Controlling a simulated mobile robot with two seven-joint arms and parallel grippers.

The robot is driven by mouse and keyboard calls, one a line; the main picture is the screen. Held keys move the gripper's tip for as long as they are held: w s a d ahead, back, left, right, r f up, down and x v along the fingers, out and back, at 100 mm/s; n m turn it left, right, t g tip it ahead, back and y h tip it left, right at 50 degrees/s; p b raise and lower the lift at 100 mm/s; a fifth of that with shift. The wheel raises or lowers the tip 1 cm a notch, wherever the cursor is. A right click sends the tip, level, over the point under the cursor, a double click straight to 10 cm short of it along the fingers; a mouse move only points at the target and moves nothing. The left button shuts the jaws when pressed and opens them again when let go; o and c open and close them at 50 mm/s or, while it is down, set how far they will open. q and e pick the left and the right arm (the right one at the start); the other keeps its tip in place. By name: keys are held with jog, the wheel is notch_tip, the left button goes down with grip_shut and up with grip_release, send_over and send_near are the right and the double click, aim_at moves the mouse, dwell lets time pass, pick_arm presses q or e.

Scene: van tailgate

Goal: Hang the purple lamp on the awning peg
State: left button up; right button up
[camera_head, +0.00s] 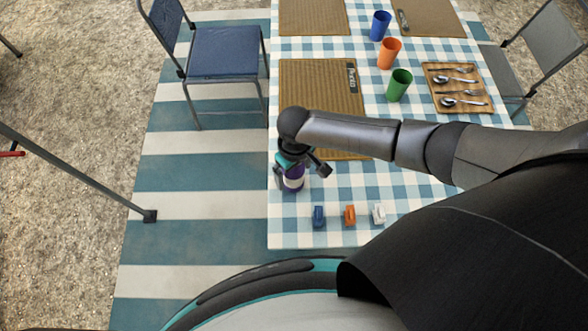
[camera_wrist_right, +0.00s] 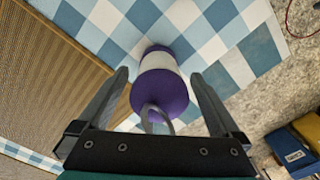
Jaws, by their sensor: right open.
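The purple lamp (camera_head: 293,179) has a purple top and base, a white middle and a grey loop handle. It stands on the checked table near its left edge. It also shows in the right wrist view (camera_wrist_right: 160,88), between the two fingers. My right gripper (camera_head: 300,172) is open above and around the lamp, one finger on each side, and I cannot tell whether either touches it. In the right wrist view the open right gripper (camera_wrist_right: 155,105) spans the lamp with gaps on both sides. My left gripper is not in view. The awning peg is not identifiable here.
Blue, orange and white clips (camera_head: 350,215) lie near the table's front edge. Several woven mats, blue, orange and green cups (camera_head: 399,85) and a cutlery board (camera_head: 458,88) lie farther back. A blue chair (camera_head: 225,52) stands left. A grey pole (camera_head: 90,177) meets the striped mat.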

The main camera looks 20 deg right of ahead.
jog(key=shift+f+b, duration=0.1)
jog(key=shift+b, duration=0.3)
jog(key=r+p, duration=0.1)
jog(key=r, duration=0.4)
jog(key=r+p, duration=0.1)
jog(key=r, duration=0.4)
jog(key=r+p, duration=0.2)
jog(key=r, duration=0.3)
jog(key=shift+d+r, duration=0.2)
jog(key=shift+d, duration=0.15)
